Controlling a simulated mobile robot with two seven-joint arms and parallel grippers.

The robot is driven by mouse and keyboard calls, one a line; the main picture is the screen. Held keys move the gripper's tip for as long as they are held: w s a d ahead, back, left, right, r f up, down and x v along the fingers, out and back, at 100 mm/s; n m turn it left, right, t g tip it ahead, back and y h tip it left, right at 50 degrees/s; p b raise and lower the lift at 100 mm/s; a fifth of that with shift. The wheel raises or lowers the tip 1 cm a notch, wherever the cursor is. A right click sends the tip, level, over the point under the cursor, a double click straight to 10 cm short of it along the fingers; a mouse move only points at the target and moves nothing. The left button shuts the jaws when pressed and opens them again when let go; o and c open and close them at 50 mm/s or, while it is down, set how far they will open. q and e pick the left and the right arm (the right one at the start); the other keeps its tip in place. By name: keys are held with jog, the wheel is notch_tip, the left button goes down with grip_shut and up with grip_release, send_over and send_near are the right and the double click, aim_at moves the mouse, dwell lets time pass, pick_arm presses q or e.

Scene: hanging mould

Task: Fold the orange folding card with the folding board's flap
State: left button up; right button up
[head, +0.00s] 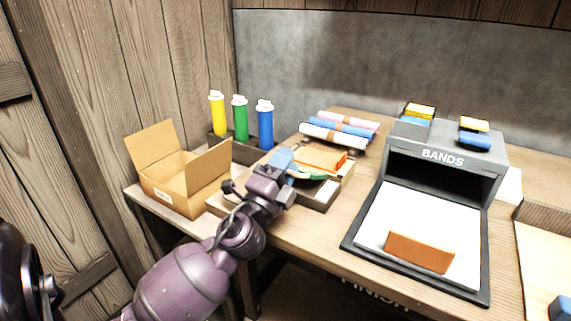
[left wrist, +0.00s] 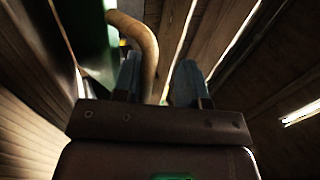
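An orange card (head: 320,158) lies on a low wooden folding board (head: 326,197) near the table's middle. A green flap (head: 318,174) shows beside the card, partly hidden by my left gripper. My left gripper (head: 287,165) is at the board's left side, its bluish fingers apart. In the left wrist view, a curved tan bar (left wrist: 148,55), seemingly the flap's handle, appears between the fingers (left wrist: 158,80), closer to the left one. I cannot tell whether it touches. A green surface (left wrist: 78,40) shows at the left there. My right gripper is not in view.
An open cardboard box (head: 185,185) stands left of the board. At right, a dark BANDS unit (head: 443,157) has a white pad (head: 400,222) carrying a brown-orange piece (head: 419,252).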

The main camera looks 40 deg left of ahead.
pick_arm(q)
jog(key=shift+r, duration=0.1)
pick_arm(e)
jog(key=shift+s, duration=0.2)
pick_arm(q)
jog(key=b+v, duration=0.4)
jog(key=v, duration=0.7)
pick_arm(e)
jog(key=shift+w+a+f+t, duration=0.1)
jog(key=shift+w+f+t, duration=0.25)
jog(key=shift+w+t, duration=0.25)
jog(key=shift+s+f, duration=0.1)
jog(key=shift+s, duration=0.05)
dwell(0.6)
